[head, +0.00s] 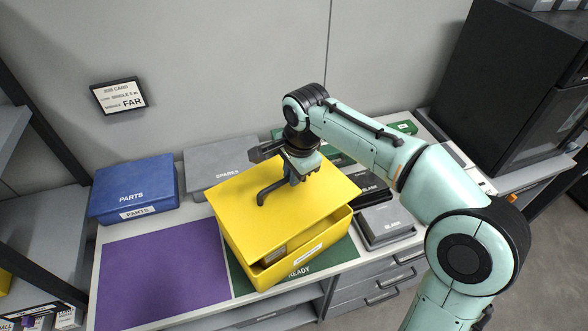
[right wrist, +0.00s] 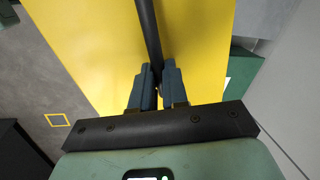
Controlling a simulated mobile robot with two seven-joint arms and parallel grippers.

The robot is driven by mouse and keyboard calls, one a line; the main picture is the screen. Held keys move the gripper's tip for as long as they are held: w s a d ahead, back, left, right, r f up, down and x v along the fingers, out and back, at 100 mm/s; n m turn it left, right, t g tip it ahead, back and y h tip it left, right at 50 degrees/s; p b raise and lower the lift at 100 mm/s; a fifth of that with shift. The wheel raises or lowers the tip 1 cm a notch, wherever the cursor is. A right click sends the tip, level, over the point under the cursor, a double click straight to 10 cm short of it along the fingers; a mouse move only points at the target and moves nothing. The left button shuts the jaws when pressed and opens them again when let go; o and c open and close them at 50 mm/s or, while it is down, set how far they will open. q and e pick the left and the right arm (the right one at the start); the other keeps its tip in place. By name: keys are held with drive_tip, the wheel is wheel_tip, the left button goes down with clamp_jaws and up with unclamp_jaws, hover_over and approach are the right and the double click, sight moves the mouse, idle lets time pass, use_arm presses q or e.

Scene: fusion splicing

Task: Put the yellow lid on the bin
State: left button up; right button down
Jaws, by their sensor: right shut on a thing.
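The yellow lid (head: 235,212) is a flat plate with a dark bar handle (head: 268,190) on top. My right gripper (head: 295,178) is shut on the handle. In the right wrist view, the fingers (right wrist: 157,80) close around the dark handle (right wrist: 147,28) above the yellow lid (right wrist: 85,45). The lid is over the yellow bin (head: 312,260), not lined up with its rim. A gap along the bin's front shows a dark-and-tan item (head: 274,255) inside. I cannot tell whether the lid touches the rim. My left gripper is out of view.
The bin stands on a green READY mat (head: 340,253), beside a purple mat (head: 160,275) that is clear. A blue PARTS box (head: 133,185) and a grey SPARES box (head: 220,160) stand behind. Grey and black boxes (head: 388,224) stand close on the right.

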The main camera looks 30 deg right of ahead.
sight(295, 188)
wheel_tip(295, 188, down, 4)
drive_tip(key=b, duration=0.2)
drive_tip(key=shift+s+f+b, duration=0.1)
drive_tip(key=shift+f+b, duration=0.15)
drive_tip(key=shift+b, duration=0.15)
drive_tip(key=shift+f+b, duration=0.5)
drive_tip(key=shift+f, duration=0.4)
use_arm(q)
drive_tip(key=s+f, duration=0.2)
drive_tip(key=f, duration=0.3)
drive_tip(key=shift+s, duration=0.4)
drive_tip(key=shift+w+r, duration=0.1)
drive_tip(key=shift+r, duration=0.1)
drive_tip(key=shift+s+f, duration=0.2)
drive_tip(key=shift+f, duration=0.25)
use_arm(e)
drive_tip(key=shift+f, duration=0.65)
drive_tip(key=c, duration=1.1)
unclamp_jaws()
drive_tip(key=shift+o, duration=0.2)
drive_tip(key=shift+r, duration=0.1)
